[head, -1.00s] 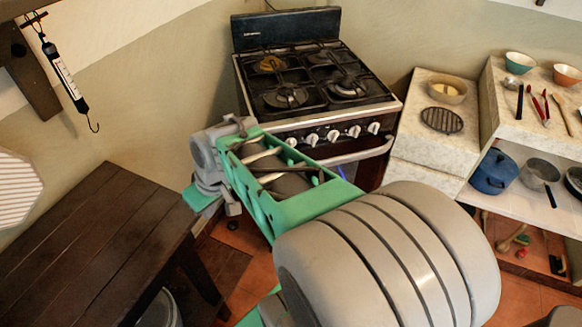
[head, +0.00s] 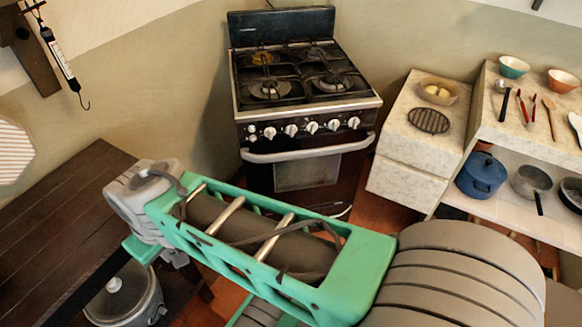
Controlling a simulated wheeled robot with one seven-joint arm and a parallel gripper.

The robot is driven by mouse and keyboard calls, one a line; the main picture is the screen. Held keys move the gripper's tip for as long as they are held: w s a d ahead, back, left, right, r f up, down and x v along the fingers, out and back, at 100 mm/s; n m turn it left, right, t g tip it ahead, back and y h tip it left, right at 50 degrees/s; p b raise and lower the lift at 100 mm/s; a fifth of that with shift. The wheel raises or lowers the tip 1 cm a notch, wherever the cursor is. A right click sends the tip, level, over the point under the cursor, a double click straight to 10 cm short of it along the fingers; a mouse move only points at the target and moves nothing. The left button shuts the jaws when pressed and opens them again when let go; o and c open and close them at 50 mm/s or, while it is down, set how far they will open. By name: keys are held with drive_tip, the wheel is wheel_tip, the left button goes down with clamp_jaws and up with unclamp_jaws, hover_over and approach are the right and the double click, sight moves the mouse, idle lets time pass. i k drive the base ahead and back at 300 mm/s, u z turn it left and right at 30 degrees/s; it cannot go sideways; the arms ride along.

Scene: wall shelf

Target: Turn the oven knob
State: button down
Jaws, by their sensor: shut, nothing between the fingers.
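The oven (head: 305,110) is a black and steel stove with a gas hob, standing against the back wall in the head view. A row of several white knobs lies along its front panel, with one knob near the middle (head: 312,127) in plain sight. The curved steel door handle (head: 305,152) runs below the knobs, above a dark door with a window. No hand is on any knob. My green and grey arm crosses the foreground below the stove. My gripper's fingers do not show; they are outside the picture or hidden behind the arm.
A dark wooden table (head: 55,215) is at left, with a metal pot (head: 125,295) under it. A pale stone counter (head: 415,155) stands right of the stove. Shelves farther right hold bowls, utensils and a blue pot (head: 482,175). A hanging scale (head: 58,55) is at upper left.

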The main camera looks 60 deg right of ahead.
sight(311, 127)
drive_tip(key=k, duration=0.75)
drive_tip(key=z, duration=1.4)
